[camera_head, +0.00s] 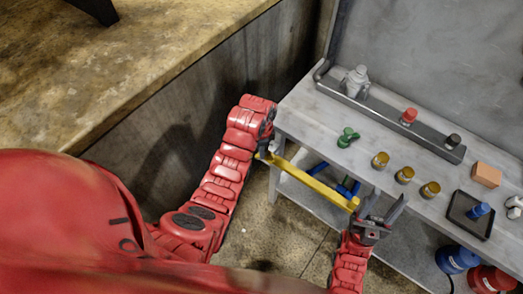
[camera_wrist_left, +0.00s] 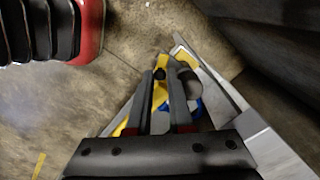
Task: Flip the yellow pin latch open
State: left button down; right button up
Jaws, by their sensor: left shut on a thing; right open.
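A long yellow bar, the yellow pin latch (camera_head: 310,181), slants down to the right in front of the grey workbench in the head view. My left gripper (camera_head: 265,147) is at its upper left end, shut on it. In the left wrist view, my left gripper's two dark fingers (camera_wrist_left: 163,90) have yellow latch (camera_wrist_left: 160,93) between them. My right gripper (camera_head: 381,207) is open beside the latch's lower right end, with its fingers pointing up. Whether it touches the latch is unclear.
The grey workbench (camera_head: 310,118) holds a green knob (camera_head: 348,137), several brass cylinders, an orange block (camera_head: 486,174) and a black tray (camera_head: 455,213). Blue (camera_head: 456,259) and red (camera_head: 490,279) containers stand below right. A concrete ledge (camera_head: 120,60) fills the upper left.

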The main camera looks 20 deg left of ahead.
pick_arm(q)
jog(key=c, duration=0.8)
grip_release()
jog(key=shift+c, duration=0.2)
jog(key=shift+r, duration=0.1)
